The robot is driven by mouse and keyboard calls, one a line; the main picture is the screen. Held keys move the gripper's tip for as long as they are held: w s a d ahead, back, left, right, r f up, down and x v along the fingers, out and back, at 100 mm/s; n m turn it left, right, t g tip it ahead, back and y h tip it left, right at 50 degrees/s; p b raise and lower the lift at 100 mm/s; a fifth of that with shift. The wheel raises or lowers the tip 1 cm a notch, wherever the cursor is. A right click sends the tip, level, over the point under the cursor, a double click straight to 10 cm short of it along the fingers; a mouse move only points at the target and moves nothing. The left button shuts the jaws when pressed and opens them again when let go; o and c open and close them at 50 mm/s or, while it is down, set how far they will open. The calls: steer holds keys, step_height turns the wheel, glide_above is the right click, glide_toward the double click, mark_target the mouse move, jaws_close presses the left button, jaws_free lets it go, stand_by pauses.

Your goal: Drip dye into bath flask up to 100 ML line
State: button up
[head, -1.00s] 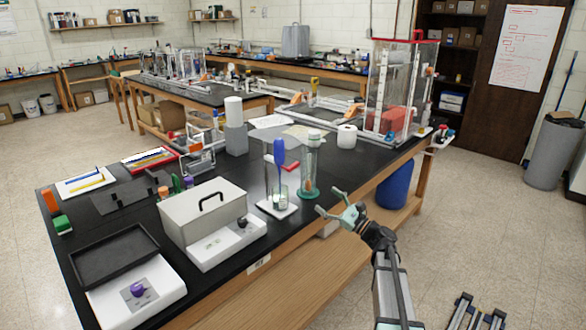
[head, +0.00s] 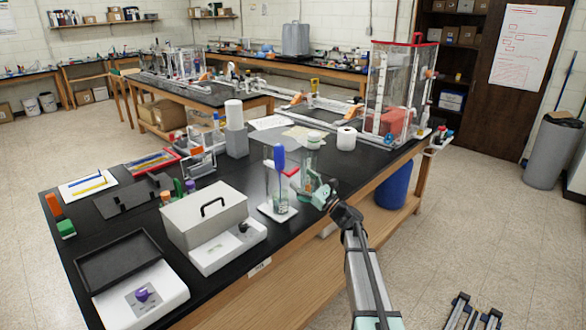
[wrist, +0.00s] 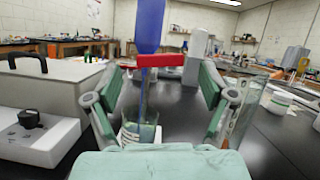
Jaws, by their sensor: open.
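A blue-topped upright dropper or burette (head: 279,158) stands near the table's front edge, with a red crosspiece (head: 294,171) beside it. Below it, a small glass vessel (head: 281,206) with dark greenish liquid sits on a white base (head: 266,210). My gripper (head: 308,188) is open, just right of this stand. In the wrist view, the blue piece (wrist: 149,25), the red crosspiece (wrist: 161,60) and the vessel (wrist: 133,135) appear between the spread fingers (wrist: 160,82). I see no contact. The vessel's volume marks are too small to read.
A tall glass cylinder (wrist: 250,108) stands close to the right finger. A grey box with a black handle (head: 203,215) and a white device with a dark knob (head: 230,250) are to the left.

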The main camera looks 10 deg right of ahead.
mark_target(295, 172)
steer(key=shift+p+x, duration=0.55)
steer(key=shift+x, duration=1.75)
steer(key=c, duration=1.2)
